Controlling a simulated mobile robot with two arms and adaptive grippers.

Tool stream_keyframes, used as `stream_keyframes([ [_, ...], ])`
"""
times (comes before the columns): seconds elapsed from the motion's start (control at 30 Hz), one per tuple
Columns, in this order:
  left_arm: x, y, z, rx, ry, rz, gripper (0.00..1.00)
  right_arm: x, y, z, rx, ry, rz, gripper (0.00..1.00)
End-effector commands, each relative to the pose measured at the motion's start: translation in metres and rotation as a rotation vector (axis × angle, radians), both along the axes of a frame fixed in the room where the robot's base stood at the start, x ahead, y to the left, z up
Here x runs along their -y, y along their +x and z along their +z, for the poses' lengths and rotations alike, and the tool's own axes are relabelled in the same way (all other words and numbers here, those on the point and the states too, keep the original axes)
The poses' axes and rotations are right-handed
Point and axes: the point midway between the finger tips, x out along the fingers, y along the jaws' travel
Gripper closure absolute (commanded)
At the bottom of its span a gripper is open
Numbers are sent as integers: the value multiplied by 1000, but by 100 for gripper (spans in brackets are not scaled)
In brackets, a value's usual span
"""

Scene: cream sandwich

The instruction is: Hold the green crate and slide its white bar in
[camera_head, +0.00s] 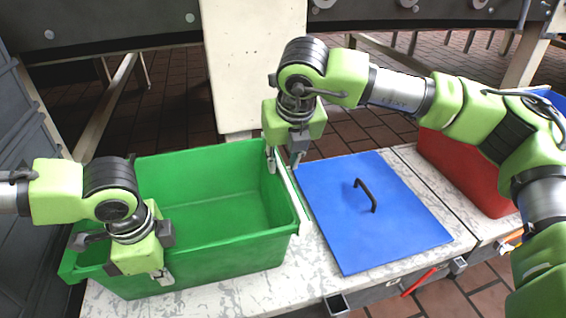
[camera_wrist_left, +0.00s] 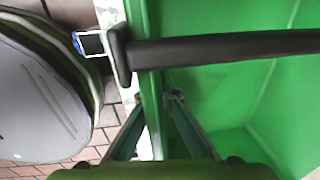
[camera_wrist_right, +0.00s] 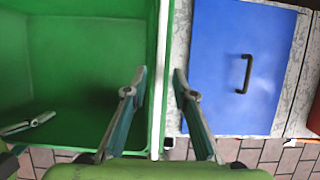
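The green crate (camera_head: 215,252) stands open and empty on a marbled table. The white bar (camera_head: 294,200) runs along the crate's right rim; the right wrist view shows it as a narrow white strip (camera_wrist_right: 160,75). My right gripper (camera_head: 284,160) is open above that rim near its far end, with one finger on each side of the bar (camera_wrist_right: 159,82). My left gripper (camera_head: 159,274) is open at the near wall. In the left wrist view its fingers (camera_wrist_left: 158,105) are on either side of the wall. Its inner finger is hidden in the head view.
A blue lid (camera_head: 330,205) with a black handle (camera_head: 367,194) lies flat right of the crate. A red crate (camera_head: 470,178) stands farther right. A dark bar (camera_wrist_left: 230,48) crosses the left wrist view; I cannot tell what it belongs to. The marbled table (camera_head: 250,292) is bare in front.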

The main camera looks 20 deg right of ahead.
Motion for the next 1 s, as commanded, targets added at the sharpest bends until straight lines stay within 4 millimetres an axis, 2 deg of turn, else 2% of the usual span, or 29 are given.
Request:
stream_keyframes([
  [0.13, 0, 0, 0, 0, 0, 0, 100, 0, 4, -9, 1, 0, 1, 75],
  [0.43, 0, 0, 0, 0, -1, 0, 100, 0, 5, -11, 0, 0, 1, 75],
  [0.53, 0, 0, 0, 0, -1, 0, 100, 0, 5, -11, 0, 0, 1, 100],
  [0.73, 0, 0, 0, 0, -1, 0, 100, -1, 4, -11, 0, 0, 1, 100],
  [0.87, 0, 0, 0, 0, -1, 0, 100, -18, 4, -12, -2, -2, 7, 100],
  [1.0, 0, 0, 0, 1, -1, 0, 100, -51, 4, -11, 0, 0, 9, 100],
])
